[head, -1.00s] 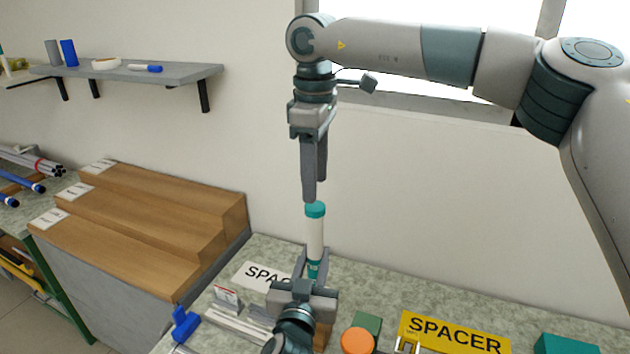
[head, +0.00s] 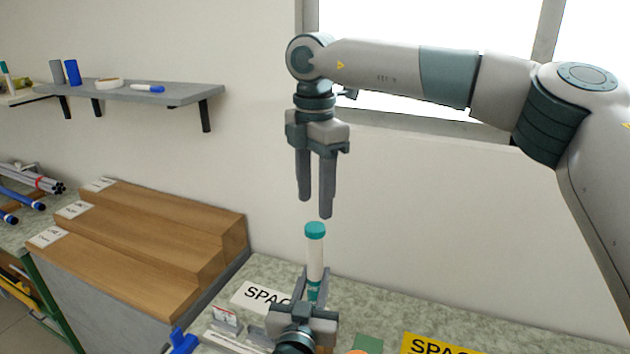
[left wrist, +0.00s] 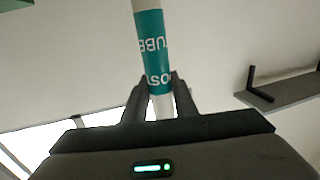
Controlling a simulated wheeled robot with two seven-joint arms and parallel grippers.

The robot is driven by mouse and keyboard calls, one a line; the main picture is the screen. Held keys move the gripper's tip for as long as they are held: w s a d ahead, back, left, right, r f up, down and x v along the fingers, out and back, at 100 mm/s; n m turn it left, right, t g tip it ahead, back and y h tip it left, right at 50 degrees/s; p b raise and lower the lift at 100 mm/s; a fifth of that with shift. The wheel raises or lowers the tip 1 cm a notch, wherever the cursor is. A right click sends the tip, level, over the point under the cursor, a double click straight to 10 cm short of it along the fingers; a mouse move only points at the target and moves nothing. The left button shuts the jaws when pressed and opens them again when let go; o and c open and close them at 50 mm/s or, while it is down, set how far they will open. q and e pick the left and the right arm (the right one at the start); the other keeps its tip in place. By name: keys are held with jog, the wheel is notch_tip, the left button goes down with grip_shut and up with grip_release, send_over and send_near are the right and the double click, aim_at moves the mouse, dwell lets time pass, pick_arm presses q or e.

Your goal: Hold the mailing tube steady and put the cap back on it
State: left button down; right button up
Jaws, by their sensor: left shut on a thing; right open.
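The mailing tube (head: 315,262) is white with a teal printed band and stands upright above the bench. Its teal cap (head: 315,231) sits at the top end of the tube. My left gripper (head: 313,285) is shut on the tube's lower part. In the left wrist view the tube's teal label (left wrist: 152,50) shows just beyond the left fingers (left wrist: 160,95). My right gripper (head: 316,208) is open and empty, pointing down just above the cap, apart from it. The tube's bottom end is hidden behind my left gripper.
A speckled bench (head: 470,312) carries a white sign (head: 262,297), a yellow sign (head: 440,345) and a blue item (head: 182,341). Wooden steps (head: 150,235) stand at left. A wall shelf (head: 160,95) holds small items. The air around the tube is clear.

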jog(key=n, duration=0.4)
jog(key=shift+r+n, duration=0.2)
jog(key=shift+n, duration=0.2)
jog(key=n, duration=0.4)
jog(key=shift+r, duration=0.15)
jog(key=n, duration=0.7)
jog(key=shift+r+n, duration=0.25)
jog(key=shift+n, duration=0.05)
jog(key=n, duration=0.4)
jog(key=shift+r, duration=0.2)
jog(key=n, duration=0.4)
jog(key=shift+r+n, duration=0.15)
jog(key=shift+n, duration=0.25)
jog(key=n, duration=0.4)
jog(key=shift+r, duration=0.15)
jog(key=n, duration=0.4)
jog(key=shift+r+n, duration=0.15)
jog(key=shift+n, duration=0.15)
